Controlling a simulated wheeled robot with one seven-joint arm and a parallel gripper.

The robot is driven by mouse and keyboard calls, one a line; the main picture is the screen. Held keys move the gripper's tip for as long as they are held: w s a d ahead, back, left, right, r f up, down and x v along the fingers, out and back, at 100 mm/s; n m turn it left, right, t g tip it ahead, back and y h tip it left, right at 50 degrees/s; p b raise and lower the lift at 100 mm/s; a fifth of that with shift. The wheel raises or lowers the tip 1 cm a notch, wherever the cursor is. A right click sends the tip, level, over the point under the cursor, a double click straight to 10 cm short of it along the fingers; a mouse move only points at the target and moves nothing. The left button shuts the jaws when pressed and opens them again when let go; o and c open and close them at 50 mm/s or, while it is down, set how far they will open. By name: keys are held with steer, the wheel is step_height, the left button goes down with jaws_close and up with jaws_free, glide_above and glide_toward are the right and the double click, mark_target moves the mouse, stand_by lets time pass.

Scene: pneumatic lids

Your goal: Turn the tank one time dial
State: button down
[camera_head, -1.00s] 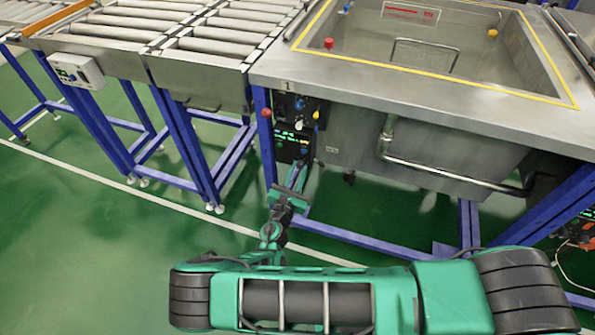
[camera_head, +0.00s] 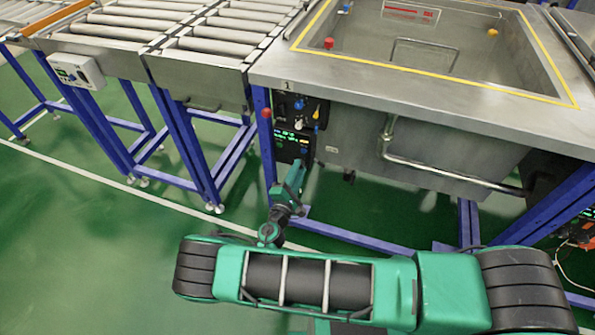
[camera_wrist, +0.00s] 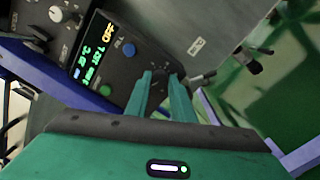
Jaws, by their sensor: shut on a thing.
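The tank one control panel (camera_head: 293,147) is a black box with a lit display, low on the left front of the steel tank (camera_head: 410,108). In the wrist view the panel's display (camera_wrist: 92,50) shows "OFF" in yellow above green figures, with a blue button (camera_wrist: 129,49) and a green button (camera_wrist: 105,90) beside it. A small black dial (camera_wrist: 160,74) sits near the panel's lower corner. My gripper (camera_wrist: 161,80) is shut on this dial, with one green finger on each side. In the head view my gripper (camera_head: 296,168) reaches the panel's lower right; the dial is hidden there.
An upper black box (camera_head: 297,108) with knobs and a yellow-tipped lever is above the panel. A blue leg (camera_head: 264,140) stands close to its left. A bent steel pipe (camera_head: 440,173) runs along the tank's front. Green floor (camera_head: 90,250) is open at left.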

steer(key=shift+f+m, duration=0.15)
steer(key=shift+m, duration=0.55)
steer(key=c, duration=1.5)
jaws_free()
steer(key=shift+c, duration=0.2)
steer(key=v, duration=1)
steer(key=shift+s+a, duration=0.25)
steer(key=shift+s, duration=0.1)
